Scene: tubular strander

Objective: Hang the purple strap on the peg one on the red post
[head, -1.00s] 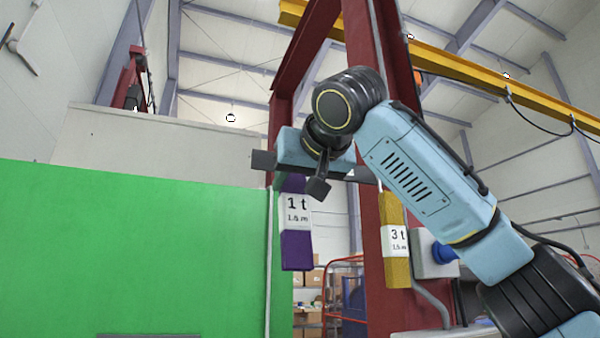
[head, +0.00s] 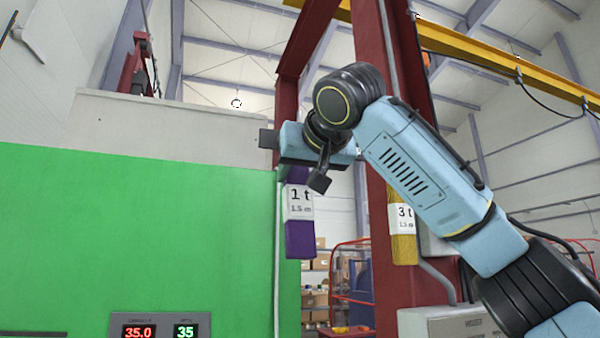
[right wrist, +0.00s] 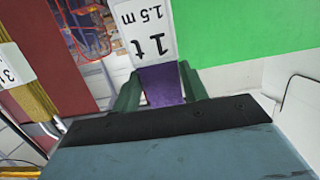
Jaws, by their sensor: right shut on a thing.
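The purple strap (head: 300,240) hangs straight down from my right gripper (head: 297,172), with a white label reading "1 t 1.5 m". In the right wrist view, the two green fingers of my right gripper (right wrist: 160,88) are closed on the strap (right wrist: 162,82) just beside its label. The red post (head: 397,285) stands to the right of the strap in the head view, partly behind my right arm. I cannot make out peg one; my arm and gripper cover part of the post. My left gripper is not in view.
A yellow strap (head: 404,247) labelled "3 t" hangs at the red post, close to my right arm. A green wall (head: 140,220) fills the left, with a red and green number display (head: 160,328) low down. Shelves with boxes (head: 315,290) stand behind.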

